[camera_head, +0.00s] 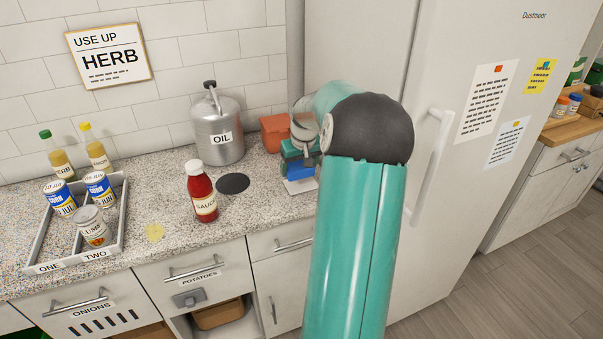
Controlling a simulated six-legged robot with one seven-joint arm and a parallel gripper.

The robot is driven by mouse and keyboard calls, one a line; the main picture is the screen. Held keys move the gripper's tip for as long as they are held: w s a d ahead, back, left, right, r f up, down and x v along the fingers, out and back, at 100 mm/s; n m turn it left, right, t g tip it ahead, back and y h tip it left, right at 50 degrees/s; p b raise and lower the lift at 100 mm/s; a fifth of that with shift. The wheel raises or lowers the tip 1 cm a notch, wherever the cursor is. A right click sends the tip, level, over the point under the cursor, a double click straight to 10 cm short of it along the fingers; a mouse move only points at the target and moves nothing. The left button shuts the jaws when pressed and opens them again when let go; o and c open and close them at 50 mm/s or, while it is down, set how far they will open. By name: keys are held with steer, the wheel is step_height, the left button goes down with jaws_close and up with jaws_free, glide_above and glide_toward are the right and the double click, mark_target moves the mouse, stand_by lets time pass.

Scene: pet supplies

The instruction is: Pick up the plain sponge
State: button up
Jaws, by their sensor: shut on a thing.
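My gripper (299,162) is at the back right of the counter, beside the fridge, and points down. It is shut on a small blue block (300,171) low over the counter. A pale, blue-edged piece (301,186) shows just below it. My arm and gripper hide part of this spot, so I cannot tell for sure whether the block is the plain sponge or whether it touches the counter.
An orange container (275,133) stands close behind my gripper. A metal oil can (216,128), a red sauce bottle (201,192) and a dark round disc (233,184) are to its left. A divided tray (81,256) holds several cans. The fridge (435,100) bounds the right.

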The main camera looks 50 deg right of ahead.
mark_target(290, 170)
steer(key=a+r, duration=0.4)
steer(key=shift+s+r, duration=0.1)
steer(key=shift+r, duration=0.25)
steer(key=a+r, duration=0.3)
steer(key=a, duration=0.5)
steer(key=shift+s+a+r, duration=0.35)
steer(key=shift+a, duration=0.05)
steer(key=o, duration=0.4)
steer(key=c, duration=0.3)
